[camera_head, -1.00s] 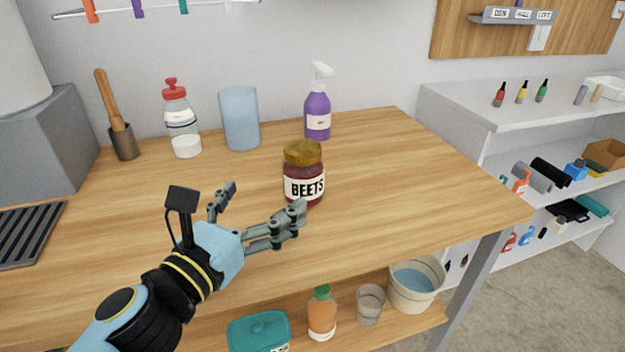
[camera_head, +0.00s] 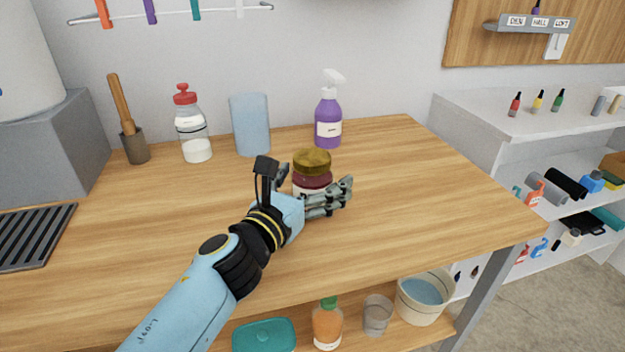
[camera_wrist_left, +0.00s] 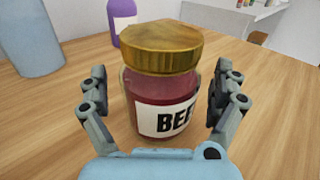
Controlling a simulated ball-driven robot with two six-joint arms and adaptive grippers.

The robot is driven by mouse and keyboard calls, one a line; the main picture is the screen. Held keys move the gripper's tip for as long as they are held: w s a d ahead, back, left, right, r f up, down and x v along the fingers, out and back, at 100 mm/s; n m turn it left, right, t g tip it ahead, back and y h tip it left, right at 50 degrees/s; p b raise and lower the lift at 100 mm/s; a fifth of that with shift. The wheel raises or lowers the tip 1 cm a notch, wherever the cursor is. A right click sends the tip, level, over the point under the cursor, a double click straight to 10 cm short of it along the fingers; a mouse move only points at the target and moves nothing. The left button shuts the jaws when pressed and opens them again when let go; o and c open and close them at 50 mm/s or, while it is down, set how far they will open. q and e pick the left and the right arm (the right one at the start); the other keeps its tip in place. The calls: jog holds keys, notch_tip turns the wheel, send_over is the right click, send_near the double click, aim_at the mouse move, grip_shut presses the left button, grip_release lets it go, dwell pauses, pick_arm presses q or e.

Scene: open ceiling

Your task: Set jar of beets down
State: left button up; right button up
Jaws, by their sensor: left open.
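The jar of beets (camera_head: 312,163) stands upright on the wooden worktop (camera_head: 400,190), with a gold lid and dark red contents. In the left wrist view the jar (camera_wrist_left: 160,90) is large and central, its white label partly reading "BEE". My left gripper (camera_head: 312,192) is open around the jar, and in the head view it hides the jar's lower part. In the left wrist view the left gripper's fingers (camera_wrist_left: 160,100) stand on both sides of the jar with small gaps. My right gripper is not in view.
A purple spray bottle (camera_head: 328,120), a blue cup (camera_head: 250,125), a red-capped bottle (camera_head: 192,128) and a mortar with pestle (camera_head: 133,140) stand along the back. A dark grille (camera_head: 30,235) lies at the left. The worktop right of the jar is clear.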

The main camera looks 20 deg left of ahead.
pick_arm(q)
jog(key=shift+c, duration=0.4)
jog(key=c, duration=1.6)
jog(key=shift+c, duration=0.6)
jog(key=shift+r, duration=0.1)
